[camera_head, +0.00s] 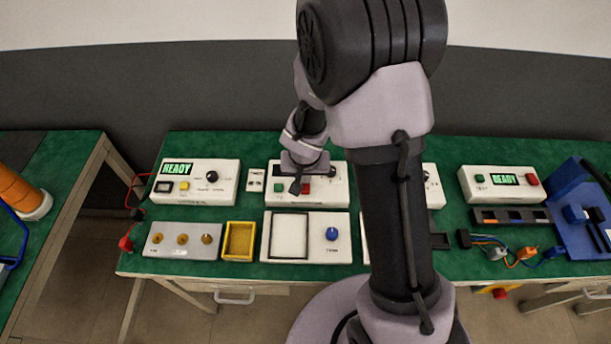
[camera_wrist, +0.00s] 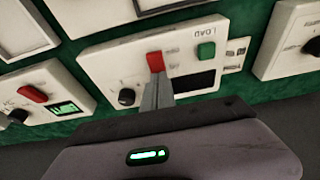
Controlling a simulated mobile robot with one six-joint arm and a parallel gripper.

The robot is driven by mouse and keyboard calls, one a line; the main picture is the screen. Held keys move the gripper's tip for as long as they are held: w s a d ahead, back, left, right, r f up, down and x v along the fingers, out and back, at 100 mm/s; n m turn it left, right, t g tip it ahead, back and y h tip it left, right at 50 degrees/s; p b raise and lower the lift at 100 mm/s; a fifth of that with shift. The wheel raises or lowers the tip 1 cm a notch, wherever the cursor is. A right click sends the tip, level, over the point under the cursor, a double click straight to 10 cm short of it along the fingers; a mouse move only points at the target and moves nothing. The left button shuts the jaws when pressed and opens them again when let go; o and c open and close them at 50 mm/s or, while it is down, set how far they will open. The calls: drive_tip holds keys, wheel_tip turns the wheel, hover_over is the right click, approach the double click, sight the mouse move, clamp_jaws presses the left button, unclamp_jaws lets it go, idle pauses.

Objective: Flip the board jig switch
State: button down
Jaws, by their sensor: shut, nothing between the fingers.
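My gripper (camera_head: 295,188) is shut and empty, with its fingers pointing down over a white box (camera_head: 338,196) at the back of the bench. In the wrist view the closed fingertips (camera_wrist: 157,84) lie just below a red switch (camera_wrist: 155,62) on that box (camera_wrist: 110,62); I cannot tell whether they touch it. The box also has a green button (camera_wrist: 206,51), a black knob (camera_wrist: 127,97), a dark display (camera_wrist: 195,82) and the word LOAD. In the head view the red switch (camera_head: 306,188) shows beside my fingers. No readable label names the board jig.
A white box with a lit READY display (camera_head: 177,168) stands at the left, another (camera_head: 505,179) at the right. In front lie a grey plate with brass knobs (camera_head: 155,240), a yellow tray (camera_head: 226,254) and a white panel with a blue knob (camera_head: 332,234). My arm hides the middle right.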

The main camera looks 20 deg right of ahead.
sight(305, 189)
drive_tip(key=shift+f, duration=0.2)
drive_tip(key=shift+s+f, duration=0.1)
drive_tip(key=shift+s+f+b, duration=0.1)
drive_tip(key=shift+s+b, duration=0.25)
drive_tip(key=shift+b, duration=0.1)
drive_tip(key=shift+s+a, duration=0.2)
drive_tip(key=shift+s, duration=0.25)
drive_tip(key=shift+r, duration=0.2)
drive_tip(key=shift+w+r, duration=0.1)
drive_tip(key=shift+r, duration=0.15)
wheel_tip(305, 189, up, 4)
drive_tip(key=p, duration=0.3)
drive_tip(key=shift+a+f, duration=0.15)
drive_tip(key=shift+f, duration=0.1)
drive_tip(key=s+p+v, duration=0.1)
drive_tip(key=p+v, duration=0.3)
drive_tip(key=v, duration=0.6)
drive_tip(key=shift+s+a+f, duration=0.15)
drive_tip(key=shift+s+f, duration=0.05)
drive_tip(key=shift+s, duration=0.15)
